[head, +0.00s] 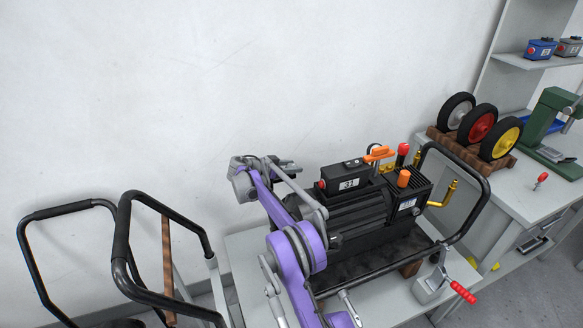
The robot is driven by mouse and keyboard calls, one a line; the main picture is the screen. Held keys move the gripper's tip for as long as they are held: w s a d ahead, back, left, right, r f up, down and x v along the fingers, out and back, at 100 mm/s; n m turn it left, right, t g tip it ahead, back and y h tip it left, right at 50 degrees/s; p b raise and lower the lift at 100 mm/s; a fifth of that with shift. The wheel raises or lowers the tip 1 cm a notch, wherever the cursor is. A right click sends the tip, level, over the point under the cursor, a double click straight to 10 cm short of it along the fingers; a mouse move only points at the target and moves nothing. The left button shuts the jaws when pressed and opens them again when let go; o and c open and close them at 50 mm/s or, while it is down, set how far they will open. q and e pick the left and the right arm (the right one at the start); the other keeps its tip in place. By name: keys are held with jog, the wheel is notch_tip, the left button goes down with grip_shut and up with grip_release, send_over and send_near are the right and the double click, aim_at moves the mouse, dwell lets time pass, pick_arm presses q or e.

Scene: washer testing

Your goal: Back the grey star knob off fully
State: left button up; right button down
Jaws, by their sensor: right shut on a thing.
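The machine has a black box marked 31 (346,180) and an orange knob (404,178) on top. My left gripper is not in view.
A black tubular handle (474,180) curves around the machine's right side. A red-handled crank (462,292) stands at the bench's front. Wheels on a wooden rack (461,155) and a green press (546,118) are at the right. Another black tubular frame (122,235) is at the left.

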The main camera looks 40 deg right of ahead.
jog(key=shift+s+f+n+t+b, duration=0.1)
jog(key=shift+n+t+b, duration=0.8)
jog(key=shift+n+t, duration=0.5)
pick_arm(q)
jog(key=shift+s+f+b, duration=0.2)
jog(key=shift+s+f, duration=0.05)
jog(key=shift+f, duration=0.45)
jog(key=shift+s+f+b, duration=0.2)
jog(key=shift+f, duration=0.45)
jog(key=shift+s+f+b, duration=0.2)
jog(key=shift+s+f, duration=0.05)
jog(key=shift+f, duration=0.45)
pick_arm(e)
jog(key=shift+n+t+y, duration=0.8)
jog(key=shift+n+t, duration=0.8)
jog(key=shift+t, duration=0.4)
jog(key=shift+c, duration=1.4)
grip_release()
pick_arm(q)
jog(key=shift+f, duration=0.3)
pick_arm(e)
jog(key=v, duration=1)
jog(key=shift+a+r, duration=0.3)
jog(key=shift+s, duration=0.1)
